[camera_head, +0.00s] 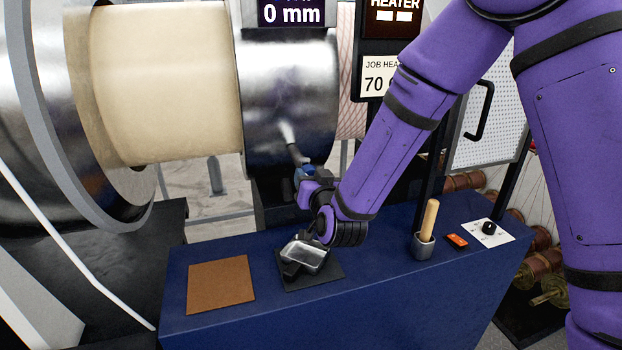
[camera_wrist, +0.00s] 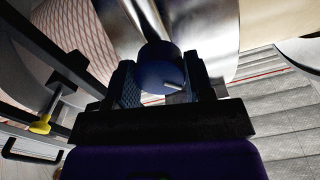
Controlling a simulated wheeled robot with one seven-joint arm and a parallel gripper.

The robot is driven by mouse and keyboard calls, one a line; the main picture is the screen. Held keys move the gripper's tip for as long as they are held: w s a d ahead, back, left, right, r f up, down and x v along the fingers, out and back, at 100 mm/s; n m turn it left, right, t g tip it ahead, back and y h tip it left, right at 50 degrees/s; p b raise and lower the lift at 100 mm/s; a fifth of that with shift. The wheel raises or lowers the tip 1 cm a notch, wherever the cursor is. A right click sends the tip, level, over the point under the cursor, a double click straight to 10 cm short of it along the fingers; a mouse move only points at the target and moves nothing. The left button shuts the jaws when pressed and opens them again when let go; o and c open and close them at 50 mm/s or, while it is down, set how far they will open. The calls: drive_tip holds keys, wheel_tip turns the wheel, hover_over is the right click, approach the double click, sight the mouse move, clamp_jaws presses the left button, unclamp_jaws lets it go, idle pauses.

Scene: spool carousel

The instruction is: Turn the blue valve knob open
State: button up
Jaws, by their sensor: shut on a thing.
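The blue valve knob (camera_wrist: 158,72) shows large in the wrist view, with a pale pointer line on its face. It sits below the shiny metal drum (camera_head: 290,95). In the head view only a small part of the knob (camera_head: 304,171) shows, just past my gripper. My gripper (camera_wrist: 160,88) has one dark finger on each side of the knob and is shut on it. In the head view my gripper (camera_head: 306,180) reaches up to the knob from the right, and my wrist partly hides it.
The blue bench (camera_head: 390,285) below carries a brown mat (camera_head: 220,284), a metal tray (camera_head: 304,256) on a dark mat, a wooden-handled tool (camera_head: 429,218) in a holder, an orange item (camera_head: 457,241) and a white plate with a black knob (camera_head: 488,231). A display above reads 0 mm.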

drive_tip(key=shift+m, duration=0.4)
drive_tip(key=m, duration=0.3)
drive_tip(key=shift+m, duration=0.4)
drive_tip(key=m, duration=0.4)
drive_tip(key=shift+m, duration=0.3)
drive_tip(key=m, duration=0.4)
drive_tip(key=shift+m, duration=2.2)
drive_tip(key=shift+f, duration=0.1)
drive_tip(key=o, duration=0.9)
drive_tip(key=shift+o, duration=0.2)
